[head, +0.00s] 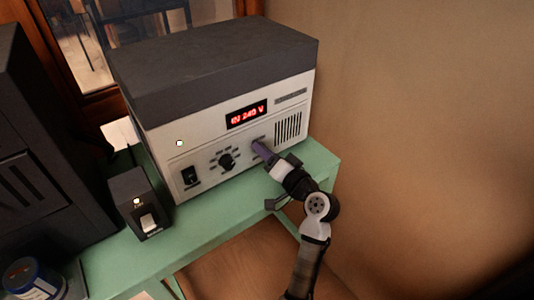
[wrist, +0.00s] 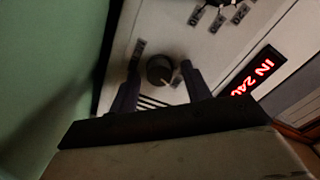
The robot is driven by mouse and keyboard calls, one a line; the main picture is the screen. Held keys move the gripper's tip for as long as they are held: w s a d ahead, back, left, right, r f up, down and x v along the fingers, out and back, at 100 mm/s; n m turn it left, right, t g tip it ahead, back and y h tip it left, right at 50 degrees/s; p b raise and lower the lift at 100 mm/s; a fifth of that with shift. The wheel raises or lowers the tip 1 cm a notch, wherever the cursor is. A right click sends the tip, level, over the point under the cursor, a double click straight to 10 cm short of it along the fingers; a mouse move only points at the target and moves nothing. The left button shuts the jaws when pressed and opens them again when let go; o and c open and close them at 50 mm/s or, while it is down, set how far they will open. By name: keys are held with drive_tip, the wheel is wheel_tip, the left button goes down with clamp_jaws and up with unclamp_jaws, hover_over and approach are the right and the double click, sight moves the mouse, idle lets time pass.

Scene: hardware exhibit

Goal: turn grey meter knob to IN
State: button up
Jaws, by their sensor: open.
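The meter knob (wrist: 159,68) is a small dark grey round knob on the white front panel, with a label on either side. A light mark shows at its lower right edge in the wrist view. My gripper (wrist: 160,75) is open, its two dark fingers on either side of the knob; I cannot tell whether they touch it. The red display (head: 247,114) appears to read IN 240 V; IN 240 also shows in the wrist view (wrist: 256,75).
A small black box (head: 140,203) with a light switch stands to the left on the green table (head: 215,226). A beige wall is close on the right.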

drive_tip(key=b+v, duration=0.3)
drive_tip(key=v, duration=1)
drive_tip(key=shift+s+d, duration=0.25)
drive_tip(key=shift+s, duration=0.1)
